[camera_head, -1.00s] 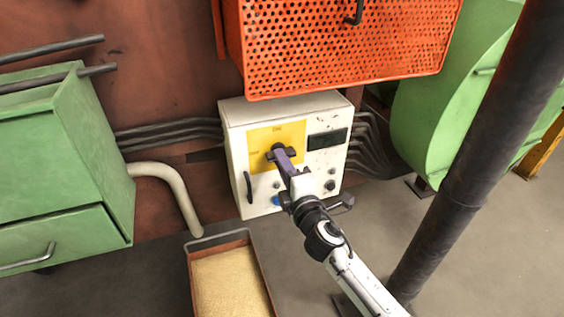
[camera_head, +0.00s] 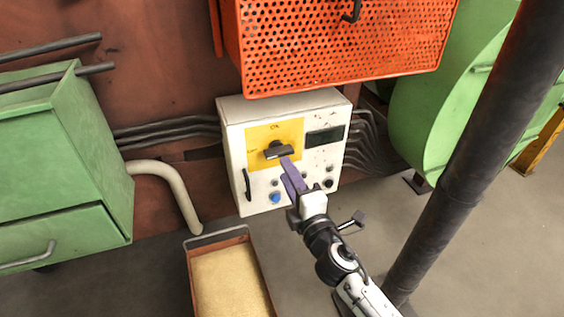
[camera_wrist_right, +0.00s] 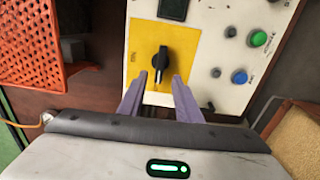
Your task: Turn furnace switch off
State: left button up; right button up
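The furnace switch is a black rotary knob (camera_head: 278,152) on a yellow plate (camera_head: 293,133) on the front of a white control box (camera_head: 238,140). Its handle lies roughly level in the head view, with a small label above and another to its left. My right gripper (camera_head: 287,165) is just below and right of the knob. In the right wrist view the purple fingers (camera_wrist_right: 160,82) are spread and empty, with the knob (camera_wrist_right: 160,62) showing beyond and between their tips, apparently clear of both. My left gripper is out of view.
An orange perforated guard (camera_head: 345,45) overhangs the box. A blue button (camera_head: 275,198) and small knobs sit low on the panel. A tray of yellow grains (camera_head: 193,280) is below, a dark post (camera_head: 460,180) to the right, and a green cabinet (camera_head: 60,170) to the left.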

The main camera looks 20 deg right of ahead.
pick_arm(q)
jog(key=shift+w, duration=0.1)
pick_arm(e)
jog(key=shift+s+d, duration=0.1)
jog(key=shift+s, duration=2.2)
